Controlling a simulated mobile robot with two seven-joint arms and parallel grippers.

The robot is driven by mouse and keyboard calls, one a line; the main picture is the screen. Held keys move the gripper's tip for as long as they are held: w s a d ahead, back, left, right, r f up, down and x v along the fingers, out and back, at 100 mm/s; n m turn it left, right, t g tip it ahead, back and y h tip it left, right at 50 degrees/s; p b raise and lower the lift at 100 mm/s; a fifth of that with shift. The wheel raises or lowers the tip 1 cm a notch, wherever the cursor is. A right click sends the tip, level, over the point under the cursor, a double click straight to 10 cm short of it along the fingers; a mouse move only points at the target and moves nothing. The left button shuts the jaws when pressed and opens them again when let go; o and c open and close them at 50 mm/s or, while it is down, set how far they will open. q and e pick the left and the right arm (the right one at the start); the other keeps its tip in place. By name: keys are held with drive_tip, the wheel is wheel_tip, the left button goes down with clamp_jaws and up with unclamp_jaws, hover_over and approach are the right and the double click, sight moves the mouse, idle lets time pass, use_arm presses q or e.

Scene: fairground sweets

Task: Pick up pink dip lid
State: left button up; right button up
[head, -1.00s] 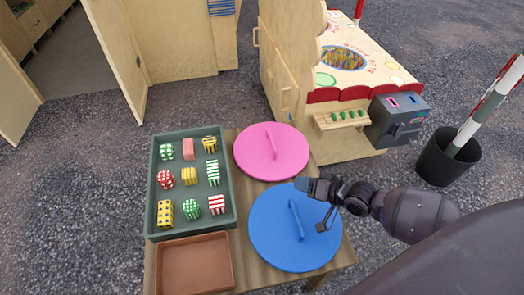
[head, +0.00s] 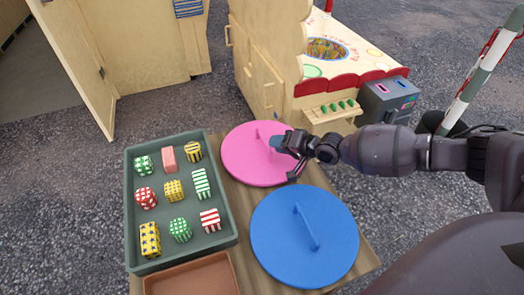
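The pink dip lid (head: 240,163) is a round disc lying on the wooden table, behind the blue lid (head: 275,240). Its raised bar handle (head: 259,136) is partly hidden by my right gripper. My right gripper (head: 284,160) reaches in from the right over the right part of the pink lid, close beside the handle. Its two fingers are spread apart, with nothing seen between them. Whether a finger touches the lid cannot be told. The blue lid has a similar bar handle and lies uncovered. My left gripper is not in view.
A green tray (head: 132,215) with several patterned sweets stands left of the lids. An empty brown tray (head: 190,283) is at the front. A wooden stall with a red scalloped edge (head: 345,83) stands behind the table. A dark bin (head: 432,122) holds a striped pole.

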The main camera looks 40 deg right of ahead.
sight(265, 141)
drive_tip(key=b+x, duration=0.1)
drive_tip(key=x, duration=0.1)
drive_tip(key=b+x, duration=0.1)
drive_tip(key=x, duration=0.2)
drive_tip(key=shift+d+f, duration=0.2)
drive_tip(key=shift+f, duration=0.05)
drive_tip(key=shift+w+a, duration=0.15)
drive_tip(key=shift+w, duration=0.1)
drive_tip(key=shift+r, duration=0.15)
clamp_jaws()
